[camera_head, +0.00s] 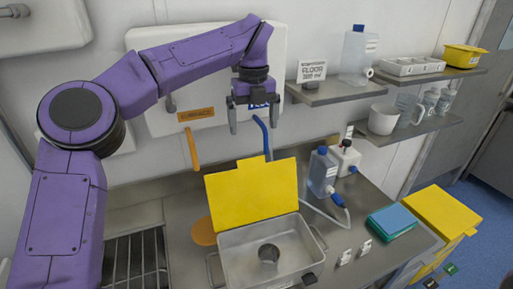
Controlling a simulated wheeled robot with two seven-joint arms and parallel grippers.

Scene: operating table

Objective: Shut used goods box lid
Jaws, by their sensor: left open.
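The used goods box looks to be the grey metal box (235,262) on the counter, with a yellow lid (250,195) standing open and upright at its back edge. My left gripper (254,118) is open and empty, pointing down. In the picture it hangs above the lid, apart from it, in front of the wall panel. My right gripper is not in view.
A clear bottle with a blue cap (322,172) and a white bottle (345,158) stand right of the lid. A teal pack (392,222) lies farther right, near a yellow bin (440,212). Shelves (335,92) with containers are on the wall. A drain grid (135,262) is at left.

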